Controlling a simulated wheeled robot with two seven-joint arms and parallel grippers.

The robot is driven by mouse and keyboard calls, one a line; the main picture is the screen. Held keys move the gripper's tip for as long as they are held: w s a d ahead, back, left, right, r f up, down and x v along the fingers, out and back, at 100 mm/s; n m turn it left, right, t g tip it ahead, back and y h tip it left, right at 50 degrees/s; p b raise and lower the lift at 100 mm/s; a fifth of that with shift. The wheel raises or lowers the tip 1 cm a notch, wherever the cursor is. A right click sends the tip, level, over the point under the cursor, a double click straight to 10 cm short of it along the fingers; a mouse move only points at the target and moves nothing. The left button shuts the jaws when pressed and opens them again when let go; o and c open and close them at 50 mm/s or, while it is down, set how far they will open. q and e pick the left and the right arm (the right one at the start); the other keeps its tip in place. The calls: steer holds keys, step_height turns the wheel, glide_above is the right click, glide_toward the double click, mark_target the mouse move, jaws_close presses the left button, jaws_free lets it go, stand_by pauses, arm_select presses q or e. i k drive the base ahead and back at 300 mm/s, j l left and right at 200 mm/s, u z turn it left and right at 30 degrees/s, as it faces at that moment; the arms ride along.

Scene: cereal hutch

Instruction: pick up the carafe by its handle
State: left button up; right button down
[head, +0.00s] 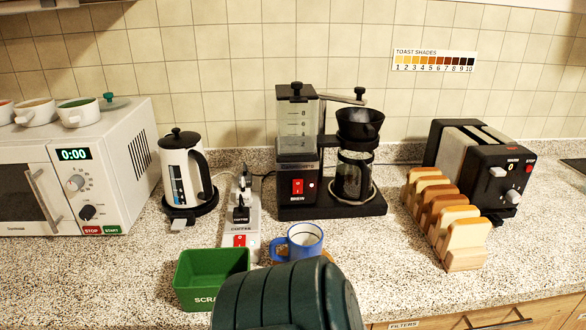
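The carafe (354,176) is a dark glass pot with a black collar. It stands upright on the round plate of the black coffee maker (290,207), under the black filter cone (360,124). A dark upright part at the carafe's front looks like its handle, but it is hard to separate from the dark glass. Neither my left nor my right gripper can be made out in the head view, and nothing is touching the carafe.
A blue mug (304,240) stands in front of the coffee maker, left of the carafe. A toast rack (446,218) and toaster (482,166) stand to the right. Counter is clear front right.

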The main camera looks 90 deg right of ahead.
mark_target(353, 176)
steer(key=z, duration=3.15)
